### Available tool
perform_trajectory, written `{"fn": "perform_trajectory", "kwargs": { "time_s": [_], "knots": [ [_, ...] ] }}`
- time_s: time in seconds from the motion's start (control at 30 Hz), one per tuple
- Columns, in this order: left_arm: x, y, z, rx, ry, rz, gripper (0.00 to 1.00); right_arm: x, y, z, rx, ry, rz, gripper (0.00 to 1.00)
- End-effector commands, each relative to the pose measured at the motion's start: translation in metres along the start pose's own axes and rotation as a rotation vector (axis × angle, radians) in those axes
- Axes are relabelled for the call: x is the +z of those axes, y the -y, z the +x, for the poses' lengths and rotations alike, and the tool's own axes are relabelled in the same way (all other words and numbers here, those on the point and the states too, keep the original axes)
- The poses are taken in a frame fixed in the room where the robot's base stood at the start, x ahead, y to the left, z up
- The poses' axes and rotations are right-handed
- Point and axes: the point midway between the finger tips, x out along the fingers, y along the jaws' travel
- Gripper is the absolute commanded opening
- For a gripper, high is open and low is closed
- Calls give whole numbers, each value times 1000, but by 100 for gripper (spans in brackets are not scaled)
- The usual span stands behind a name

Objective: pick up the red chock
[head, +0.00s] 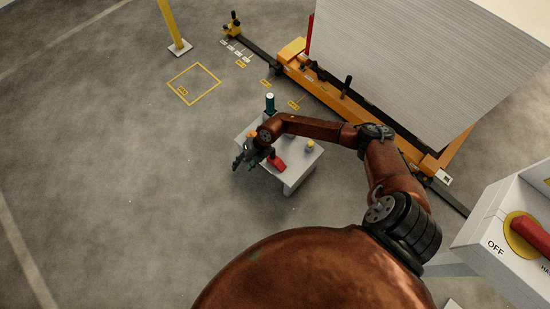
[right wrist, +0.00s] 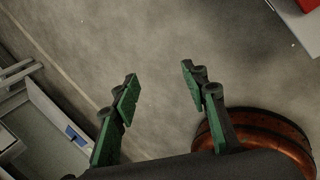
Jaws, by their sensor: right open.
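The red chock (head: 278,164) lies on the small pale table (head: 305,165), near its front edge. My right gripper (head: 240,164) is just left of the chock, by the table's left edge, and apart from it. In the right wrist view the gripper (right wrist: 159,85) has its green-padded fingers spread wide with only bare floor between them. A red piece, likely the chock (right wrist: 309,5), shows at the top right corner of that view on the table edge (right wrist: 300,22). My left gripper is not in view.
A dark green cylinder (head: 270,103) and a small yellow-topped item (head: 310,146) stand on the table. Behind is an orange gantry base (head: 345,112) with a large grey panel (head: 430,60). A switch box (head: 500,235) stands at right.

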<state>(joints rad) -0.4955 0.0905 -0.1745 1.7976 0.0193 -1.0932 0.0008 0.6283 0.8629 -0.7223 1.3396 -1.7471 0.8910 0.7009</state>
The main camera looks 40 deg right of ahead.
Motion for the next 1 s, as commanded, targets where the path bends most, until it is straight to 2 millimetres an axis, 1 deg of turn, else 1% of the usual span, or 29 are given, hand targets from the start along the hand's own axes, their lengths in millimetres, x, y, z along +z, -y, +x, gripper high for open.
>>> {"fn": "perform_trajectory", "kwargs": {
  "time_s": [0.03,0.1,0.2,0.3,0.37,0.5,0.77,0.87,1.0],
  "knots": [
    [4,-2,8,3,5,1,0,26,35,-14,-135,14,-12,41],
    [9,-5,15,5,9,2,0,48,75,-32,-282,23,-9,41],
    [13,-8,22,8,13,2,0,68,111,-55,-419,36,5,41],
    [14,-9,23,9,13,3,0,77,129,-65,-486,42,18,41],
    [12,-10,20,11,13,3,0,79,135,-64,-502,43,20,41],
    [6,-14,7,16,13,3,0,79,143,-52,-505,41,21,41],
    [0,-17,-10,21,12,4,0,80,146,-43,-502,42,20,41],
    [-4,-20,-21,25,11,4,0,80,149,-35,-502,40,20,41],
    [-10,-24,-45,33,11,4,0,82,154,-22,-502,39,19,41]
  ]
}}
